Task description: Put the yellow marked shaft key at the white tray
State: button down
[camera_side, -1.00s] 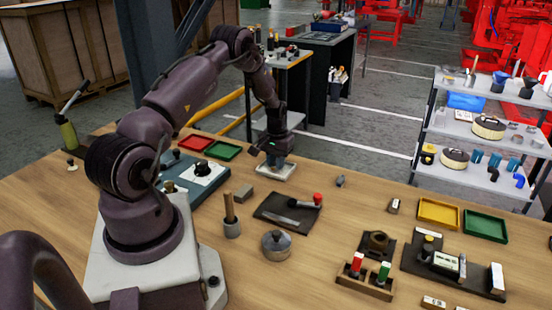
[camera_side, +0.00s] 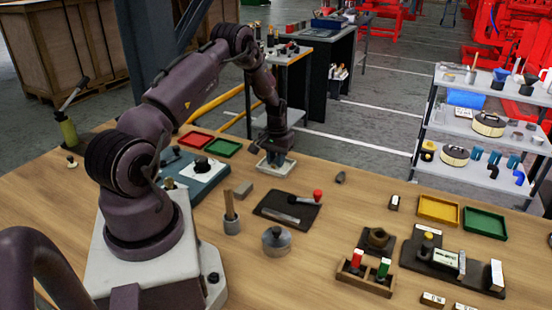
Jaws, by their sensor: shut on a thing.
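The white tray (camera_side: 261,166) is a small shallow tray on the wooden table, back centre in the side view. My gripper (camera_side: 276,163) points straight down over the middle of this tray, with its fingertips low and close to the tray floor. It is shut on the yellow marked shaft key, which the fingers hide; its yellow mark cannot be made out. I cannot tell whether the key touches the tray.
Red (camera_side: 195,140) and green (camera_side: 223,148) trays lie left of the white tray. The table right of the white tray is mostly clear.

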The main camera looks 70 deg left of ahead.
jog(key=shift+f, duration=0.15)
jog(key=c, duration=0.9)
grip_release()
jog(key=shift+c, duration=0.2)
jog(key=shift+r, duration=3.55)
